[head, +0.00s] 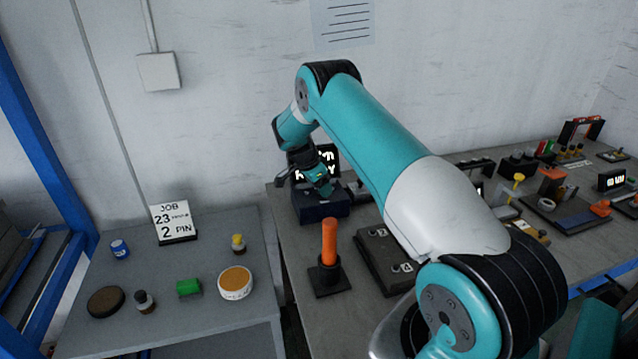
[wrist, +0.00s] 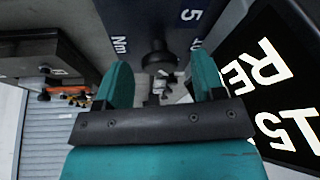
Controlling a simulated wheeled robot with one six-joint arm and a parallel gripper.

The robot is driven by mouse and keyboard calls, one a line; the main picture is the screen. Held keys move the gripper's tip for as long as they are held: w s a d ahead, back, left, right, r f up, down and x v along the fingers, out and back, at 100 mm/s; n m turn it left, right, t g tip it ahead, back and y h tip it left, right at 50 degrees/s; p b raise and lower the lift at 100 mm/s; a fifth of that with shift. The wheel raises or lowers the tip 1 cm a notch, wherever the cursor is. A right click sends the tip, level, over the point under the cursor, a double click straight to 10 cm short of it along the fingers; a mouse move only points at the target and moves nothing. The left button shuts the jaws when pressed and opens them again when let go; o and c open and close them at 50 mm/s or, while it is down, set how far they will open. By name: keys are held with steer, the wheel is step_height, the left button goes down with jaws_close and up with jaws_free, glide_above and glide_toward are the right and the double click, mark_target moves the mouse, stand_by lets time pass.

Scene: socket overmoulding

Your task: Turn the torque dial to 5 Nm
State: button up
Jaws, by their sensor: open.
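The torque dial (wrist: 158,58) shows in the wrist view as a dark round knob, just beyond and between my fingertips. My gripper (wrist: 160,78) is open around empty space in front of it, and I cannot tell whether either finger touches the knob. The markings "5" and "Nm" show on the dark blue face (wrist: 150,22) above it, and another mark is partly cut off by the right finger. In the head view my gripper (head: 324,186) is over the dark blue box (head: 320,207), and the dial is hidden there.
A black display (wrist: 268,80) with white letters stands close right of my gripper in the wrist view. In the head view an orange handle (head: 329,242) stands on a black base in front of the box. A dark plate (head: 378,256) lies to its right.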

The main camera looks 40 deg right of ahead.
steer(key=shift+f, duration=0.15)
steer(key=c, duration=0.9)
